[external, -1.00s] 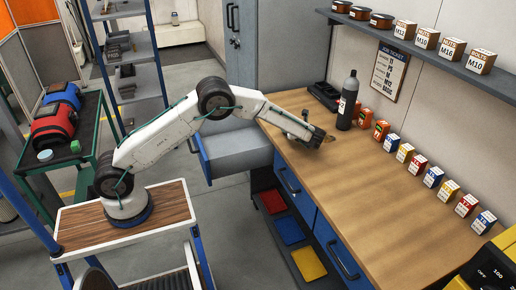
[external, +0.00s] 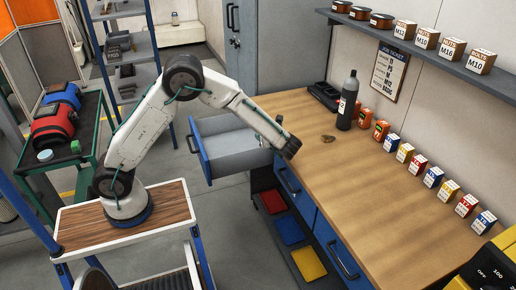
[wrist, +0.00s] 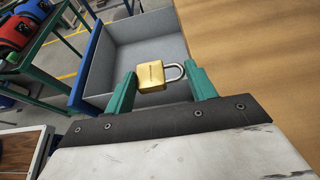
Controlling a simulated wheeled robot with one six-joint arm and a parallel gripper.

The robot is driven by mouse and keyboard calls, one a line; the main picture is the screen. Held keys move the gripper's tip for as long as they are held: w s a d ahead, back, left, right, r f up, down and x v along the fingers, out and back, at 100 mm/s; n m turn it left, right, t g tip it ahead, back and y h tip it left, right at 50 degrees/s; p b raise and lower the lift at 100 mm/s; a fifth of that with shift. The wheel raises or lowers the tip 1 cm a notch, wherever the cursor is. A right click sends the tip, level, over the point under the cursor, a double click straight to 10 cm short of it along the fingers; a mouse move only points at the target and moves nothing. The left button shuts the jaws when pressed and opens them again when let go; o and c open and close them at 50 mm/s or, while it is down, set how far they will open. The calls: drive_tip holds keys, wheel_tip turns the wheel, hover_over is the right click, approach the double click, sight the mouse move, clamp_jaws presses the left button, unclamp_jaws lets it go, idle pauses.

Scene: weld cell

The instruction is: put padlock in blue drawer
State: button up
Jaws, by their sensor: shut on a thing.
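The padlock (wrist: 151,75) has a brass body and a steel shackle. It lies between the two green fingers of my gripper (wrist: 161,82), which is shut on it. In the external view my gripper (external: 286,136) is above the bench's left edge, at the right end of the open drawer; I cannot make out the padlock there. The blue-fronted drawer (external: 200,151) is pulled out, with a grey interior that looks empty where visible. In the wrist view the drawer (wrist: 88,62) lies behind and below the padlock.
A cart (wrist: 40,40) with red and blue bags stands left of the drawer. The bench's middle is clear.

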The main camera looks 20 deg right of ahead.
drive_tip(key=w+a+f, duration=0.2)
drive_tip(key=w+a, duration=0.4)
drive_tip(key=w, duration=0.4)
drive_tip(key=w+a+f+y, duration=0.1)
drive_tip(key=w+a, duration=0.4)
drive_tip(key=w, duration=0.4)
drive_tip(key=w+a+f, duration=0.2)
drive_tip(key=w+a, duration=0.4)
drive_tip(key=w, duration=0.4)
drive_tip(key=shift+h, duration=0.5)
drive_tip(key=shift+s+d+f, duration=0.15)
drive_tip(key=shift+d+f, duration=0.05)
drive_tip(key=shift+f, duration=1.7)
drive_tip(key=shift+s+d+f, duration=0.15)
drive_tip(key=shift+s+f, duration=0.05)
drive_tip(key=shift+f, duration=1.7)
drive_tip(key=shift+s+d+f, duration=0.15)
drive_tip(key=shift+d+f, duration=0.05)
drive_tip(key=shift+f, duration=1.7)
drive_tip(key=shift+f, duration=0.25)
